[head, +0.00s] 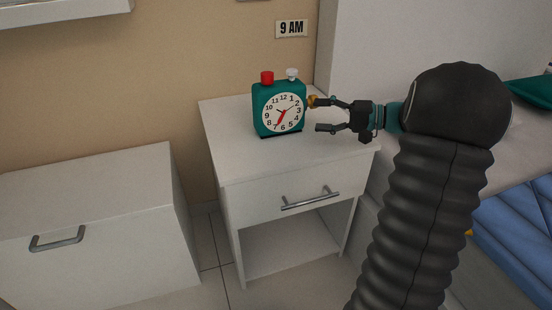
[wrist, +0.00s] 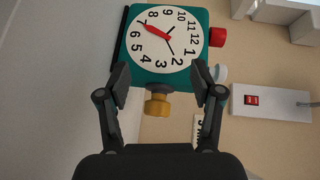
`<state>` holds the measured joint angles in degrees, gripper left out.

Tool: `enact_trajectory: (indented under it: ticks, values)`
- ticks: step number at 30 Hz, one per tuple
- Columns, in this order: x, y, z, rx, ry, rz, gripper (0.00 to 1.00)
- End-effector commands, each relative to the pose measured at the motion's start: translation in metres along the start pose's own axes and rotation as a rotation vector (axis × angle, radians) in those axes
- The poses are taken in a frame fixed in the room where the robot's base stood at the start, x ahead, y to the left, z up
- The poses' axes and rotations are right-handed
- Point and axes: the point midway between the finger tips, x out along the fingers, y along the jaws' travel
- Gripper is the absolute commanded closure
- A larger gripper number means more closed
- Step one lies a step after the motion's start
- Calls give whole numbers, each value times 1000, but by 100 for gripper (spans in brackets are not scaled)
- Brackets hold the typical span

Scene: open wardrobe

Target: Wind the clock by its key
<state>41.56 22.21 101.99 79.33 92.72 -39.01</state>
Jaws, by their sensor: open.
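A teal clock (head: 280,105) with a white face stands upright on a white nightstand (head: 225,130). It has a red knob and a white knob on top. The clock also shows, turned on its side, in the wrist view (wrist: 190,73). A yellow-brass key (head: 312,101) sticks out of the clock's right side and shows in the wrist view (wrist: 157,106). My gripper (head: 316,115) is open at the right of the clock. In the wrist view my gripper (wrist: 164,84) has its fingers on either side of the key, with gaps; it holds nothing.
A drawer handle (head: 310,198) juts from the nightstand's front. A low white cabinet (head: 90,215) stands at left, a bed with blue cover (head: 520,225) at right. A red switch (wrist: 251,100) shows in the wrist view.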

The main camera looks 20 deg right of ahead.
Motion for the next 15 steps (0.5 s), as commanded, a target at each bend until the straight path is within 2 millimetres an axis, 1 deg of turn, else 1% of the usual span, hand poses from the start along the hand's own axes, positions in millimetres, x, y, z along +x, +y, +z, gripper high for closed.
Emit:
enact_trajectory:
  ticks: [1, 3, 8, 15]
  values:
    - [6, -6, 8, 0, -16, 21, 34]
    - [13, -9, 17, 3, -34, 52, 34]
    - [27, -16, 38, 9, -73, 123, 34]
    - [45, -25, 75, 9, -130, 238, 34]
